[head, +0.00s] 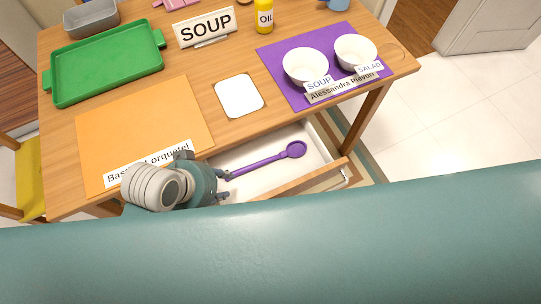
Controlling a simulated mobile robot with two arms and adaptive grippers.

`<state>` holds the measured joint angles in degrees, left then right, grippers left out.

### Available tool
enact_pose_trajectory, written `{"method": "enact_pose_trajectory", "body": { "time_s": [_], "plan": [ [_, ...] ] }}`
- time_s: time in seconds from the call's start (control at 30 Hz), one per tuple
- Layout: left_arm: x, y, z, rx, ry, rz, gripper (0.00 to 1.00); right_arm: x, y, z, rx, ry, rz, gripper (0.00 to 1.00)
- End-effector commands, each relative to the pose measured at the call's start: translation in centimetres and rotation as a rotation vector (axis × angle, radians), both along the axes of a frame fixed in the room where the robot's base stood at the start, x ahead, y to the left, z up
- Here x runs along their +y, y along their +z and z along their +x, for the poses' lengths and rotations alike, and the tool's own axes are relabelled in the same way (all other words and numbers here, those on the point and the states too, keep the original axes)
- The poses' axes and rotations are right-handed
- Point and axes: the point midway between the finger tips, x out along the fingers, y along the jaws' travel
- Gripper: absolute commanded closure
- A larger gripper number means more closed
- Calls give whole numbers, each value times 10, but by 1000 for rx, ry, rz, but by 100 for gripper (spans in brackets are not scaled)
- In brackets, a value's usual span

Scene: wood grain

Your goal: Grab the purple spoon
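The purple spoon (296,150) lies in the open white-lined drawer (325,139) under the table. Its bowl points right and its handle runs left toward my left gripper (227,186). My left gripper is at the left part of the drawer, by the handle's end. Its two fingers show apart, one close to the handle end and one nearer the drawer front. I cannot tell whether a finger touches the spoon. My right gripper is not in view.
The wooden table (232,134) carries a green tray (105,65), an orange mat (140,125), a white card (239,95), a SOUP sign (205,28), an oil bottle (264,17) and a purple mat (289,92) with two white bowls. The drawer front (310,180) stands out over the floor.

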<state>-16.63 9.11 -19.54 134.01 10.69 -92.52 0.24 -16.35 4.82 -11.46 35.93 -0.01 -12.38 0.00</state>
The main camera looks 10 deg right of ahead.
Motion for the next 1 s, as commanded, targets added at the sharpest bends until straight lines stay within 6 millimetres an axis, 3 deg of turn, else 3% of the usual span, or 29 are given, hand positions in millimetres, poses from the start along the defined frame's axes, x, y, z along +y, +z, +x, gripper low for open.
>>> {"method": "enact_pose_trajectory", "body": {
  "time_s": [0.3,0.43,0.57,0.7,0.83,1.0],
  "plan": [
    [-97,27,29,-19,-363,-43,69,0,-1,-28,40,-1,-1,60],
    [-122,33,34,2,-564,20,69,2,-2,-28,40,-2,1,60],
    [-121,32,42,49,-724,140,69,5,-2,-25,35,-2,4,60],
    [-98,32,56,110,-817,279,69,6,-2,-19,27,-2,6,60],
    [-79,33,67,153,-847,362,69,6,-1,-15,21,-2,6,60],
    [-69,28,71,175,-854,397,69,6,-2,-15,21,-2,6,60]
  ]
}}
